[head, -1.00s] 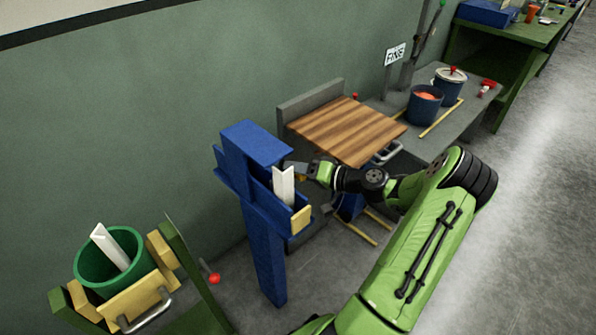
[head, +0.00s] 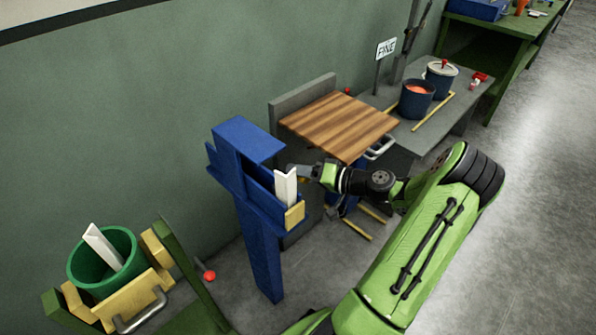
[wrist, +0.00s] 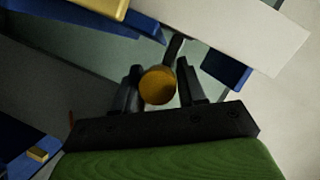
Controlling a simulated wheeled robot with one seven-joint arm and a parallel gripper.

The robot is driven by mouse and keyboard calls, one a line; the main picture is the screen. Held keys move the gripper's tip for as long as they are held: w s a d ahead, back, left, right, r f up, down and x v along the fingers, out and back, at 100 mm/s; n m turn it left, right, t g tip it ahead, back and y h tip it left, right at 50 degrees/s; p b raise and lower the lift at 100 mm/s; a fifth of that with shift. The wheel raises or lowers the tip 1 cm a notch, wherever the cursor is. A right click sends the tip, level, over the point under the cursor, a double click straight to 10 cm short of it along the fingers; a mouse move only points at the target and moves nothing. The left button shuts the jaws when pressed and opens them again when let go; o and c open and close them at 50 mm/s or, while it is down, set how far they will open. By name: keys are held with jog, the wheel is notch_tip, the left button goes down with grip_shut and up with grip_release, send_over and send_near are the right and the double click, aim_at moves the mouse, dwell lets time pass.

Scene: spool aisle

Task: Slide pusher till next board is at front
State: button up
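A blue magazine (head: 246,138) stands on a blue post against the wall, with a yellow block (head: 294,214) at its front end. A white board (head: 286,187) stands upright in its channel, a short way behind the yellow block. My gripper (head: 302,172) is beside the channel, just behind the board. In the wrist view, a round yellow knob (wrist: 158,86) sits between my gripper's fingers (wrist: 160,92), which appear to touch both its sides. A dark rod (wrist: 176,47) runs away from the knob. The pusher inside the channel is mostly hidden.
A green bucket (head: 84,272) holding a white piece stands in a yellow-sided holder at lower left. A wooden board-topped table (head: 340,124) and a grey bench (head: 431,128) with dark blue pots lie behind my arm. Floor at right is clear.

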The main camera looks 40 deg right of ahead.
jog(key=o, duration=0.4)
jog(key=shift+c, duration=0.2)
jog(key=p+v, duration=0.3)
jog(key=v, duration=1.2)
jog(key=shift+s, duration=0.35)
jog(key=shift+d+r, duration=0.1)
